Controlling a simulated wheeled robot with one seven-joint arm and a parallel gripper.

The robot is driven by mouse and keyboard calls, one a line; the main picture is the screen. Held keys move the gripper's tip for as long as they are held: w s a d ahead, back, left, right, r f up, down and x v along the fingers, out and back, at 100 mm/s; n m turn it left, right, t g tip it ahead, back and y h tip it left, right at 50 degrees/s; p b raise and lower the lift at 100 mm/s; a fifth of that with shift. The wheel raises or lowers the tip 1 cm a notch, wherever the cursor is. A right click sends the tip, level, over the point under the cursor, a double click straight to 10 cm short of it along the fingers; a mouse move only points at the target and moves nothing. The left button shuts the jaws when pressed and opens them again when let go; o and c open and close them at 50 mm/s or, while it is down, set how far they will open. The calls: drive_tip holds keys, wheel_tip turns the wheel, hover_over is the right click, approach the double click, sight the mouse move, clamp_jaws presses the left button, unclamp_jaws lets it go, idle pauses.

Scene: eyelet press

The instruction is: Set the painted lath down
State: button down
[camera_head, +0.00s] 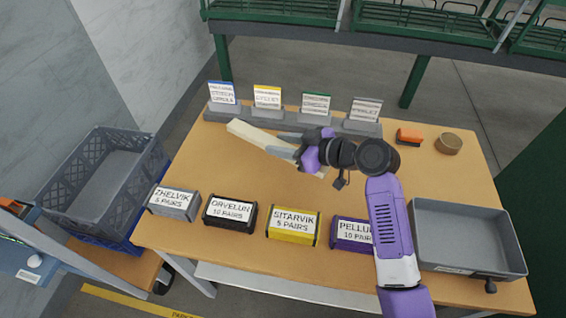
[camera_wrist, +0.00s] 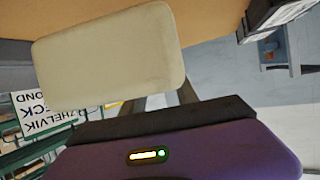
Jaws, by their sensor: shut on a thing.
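The painted lath (camera_head: 255,138) is a long cream bar. In the head view it runs slantwise over the back left part of the table, in front of the card stands. My gripper (camera_head: 287,143) is shut on the lath near its middle, with one grey finger on each long side. The lath's right part is partly hidden behind my gripper. In the wrist view the cream end of the lath (camera_wrist: 110,55) shows large, beyond the purple gripper body. I cannot tell whether the lath touches the table or hangs above it.
The wooden table (camera_head: 220,165) has several labelled boxes along its front, including a yellow one (camera_head: 293,226). Several card stands line the back, one with a blue card (camera_head: 222,93). An orange block (camera_head: 409,136), a round brown dish (camera_head: 448,143) and a grey tray (camera_head: 465,235) are right. Wood between lath and boxes is clear.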

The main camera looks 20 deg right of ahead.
sight(327, 172)
drive_tip(key=shift+f, duration=3.6)
drive_tip(key=shift+f+b, duration=0.15)
drive_tip(key=shift+b, duration=0.3)
drive_tip(key=c, duration=0.9)
unclamp_jaws()
drive_tip(key=shift+r, duration=0.2)
drive_tip(key=v, duration=1.2)
